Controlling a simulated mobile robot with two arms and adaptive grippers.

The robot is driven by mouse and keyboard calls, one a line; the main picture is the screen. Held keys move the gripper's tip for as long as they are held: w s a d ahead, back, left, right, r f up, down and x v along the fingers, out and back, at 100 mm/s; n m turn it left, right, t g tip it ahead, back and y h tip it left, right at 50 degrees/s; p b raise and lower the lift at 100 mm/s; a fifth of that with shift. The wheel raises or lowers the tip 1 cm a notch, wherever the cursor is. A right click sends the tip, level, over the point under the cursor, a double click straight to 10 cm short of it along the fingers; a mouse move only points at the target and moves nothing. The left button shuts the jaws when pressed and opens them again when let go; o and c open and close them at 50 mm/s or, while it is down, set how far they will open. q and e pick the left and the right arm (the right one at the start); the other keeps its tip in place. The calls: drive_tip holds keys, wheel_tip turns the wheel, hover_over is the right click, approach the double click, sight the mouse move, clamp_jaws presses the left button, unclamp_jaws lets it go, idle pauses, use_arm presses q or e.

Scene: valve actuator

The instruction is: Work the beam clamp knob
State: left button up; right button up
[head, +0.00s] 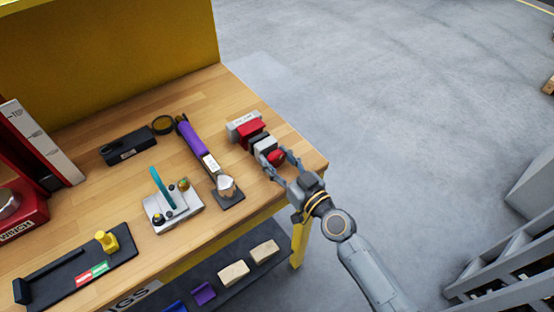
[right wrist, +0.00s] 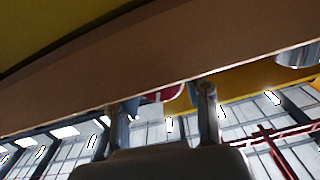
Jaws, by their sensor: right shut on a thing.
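The beam clamp (head: 257,140) sits at the right end of the wooden bench, a row of grey, red and dark blocks with a light labelled block at its far end. Its red knob (head: 276,157) is at the near end, facing my right gripper (head: 280,164). The gripper's two fingers are around the knob, shut on it. In the right wrist view, a red piece (right wrist: 163,94) shows between the fingers, partly hidden by the bench edge. My left gripper is not in view.
A purple-handled device (head: 192,138) and a grey block with a teal lever (head: 162,188) stand left of the clamp. A black tray with a yellow knob (head: 107,240) lies at the front left. A shelf below holds wooden blocks (head: 265,251). Open floor lies right of the bench.

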drive_tip(key=shift+m, duration=0.8)
drive_tip(key=o, duration=1.2)
drive_tip(key=shift+c, duration=0.2)
drive_tip(key=shift+s+d, duration=0.3)
drive_tip(key=shift+s, duration=0.05)
drive_tip(key=v, duration=1.1)
